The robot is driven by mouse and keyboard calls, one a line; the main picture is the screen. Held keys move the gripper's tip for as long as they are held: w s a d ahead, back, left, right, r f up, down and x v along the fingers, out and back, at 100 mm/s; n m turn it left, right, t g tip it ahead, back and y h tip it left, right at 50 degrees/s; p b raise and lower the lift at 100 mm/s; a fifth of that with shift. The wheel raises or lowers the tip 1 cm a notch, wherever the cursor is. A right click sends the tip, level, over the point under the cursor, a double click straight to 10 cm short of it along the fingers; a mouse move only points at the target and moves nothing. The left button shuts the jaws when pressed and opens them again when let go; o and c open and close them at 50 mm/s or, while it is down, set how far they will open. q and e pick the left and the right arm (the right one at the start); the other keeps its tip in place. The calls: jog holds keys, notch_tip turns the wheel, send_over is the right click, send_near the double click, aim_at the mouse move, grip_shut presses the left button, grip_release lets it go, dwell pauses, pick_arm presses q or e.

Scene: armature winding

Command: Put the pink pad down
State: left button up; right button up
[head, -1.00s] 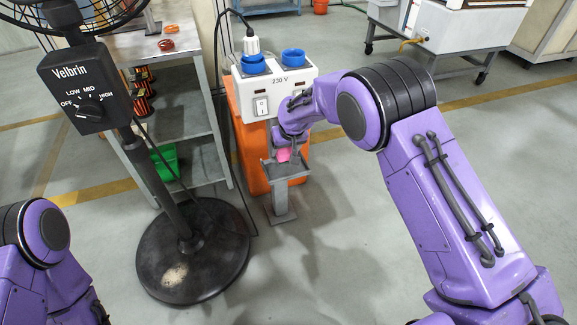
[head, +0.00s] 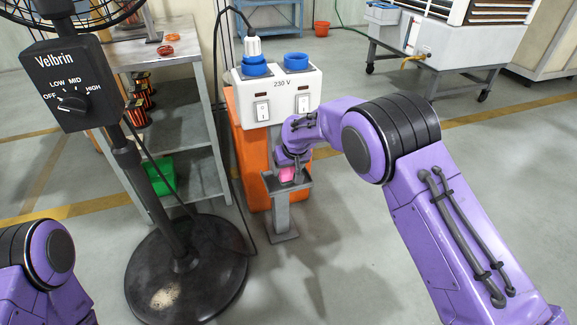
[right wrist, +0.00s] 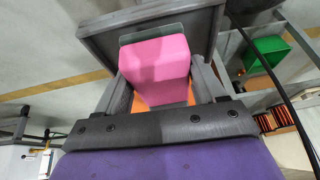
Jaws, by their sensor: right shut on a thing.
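The pink pad (head: 287,174) is a small block at the grey tray (head: 302,184) on top of the stand's post. My right gripper (head: 289,163) is above the tray and shut on the pad. In the right wrist view the pad (right wrist: 157,68) sits between the two grey fingers (right wrist: 160,92), its far end by the raised-rim tray (right wrist: 105,47). A thin clear plate shows at that end. I cannot tell whether the pad touches the tray floor. My left gripper is out of view; only part of the left arm shows at lower left.
A white 230 V socket box (head: 282,92) stands close behind my right gripper, on an orange housing (head: 246,150). A black fan (head: 185,270) with a cable stands to the left, before a grey shelf (head: 185,125). Floor right of the stand is clear.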

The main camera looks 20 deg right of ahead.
jog(key=shift+f, duration=0.3)
jog(key=o, duration=1)
jog(key=shift+r+b, duration=0.3)
jog(key=shift+r, duration=0.2)
jog(key=p+v, duration=0.4)
jog(key=v, duration=0.8)
jog(key=shift+r, duration=0.1)
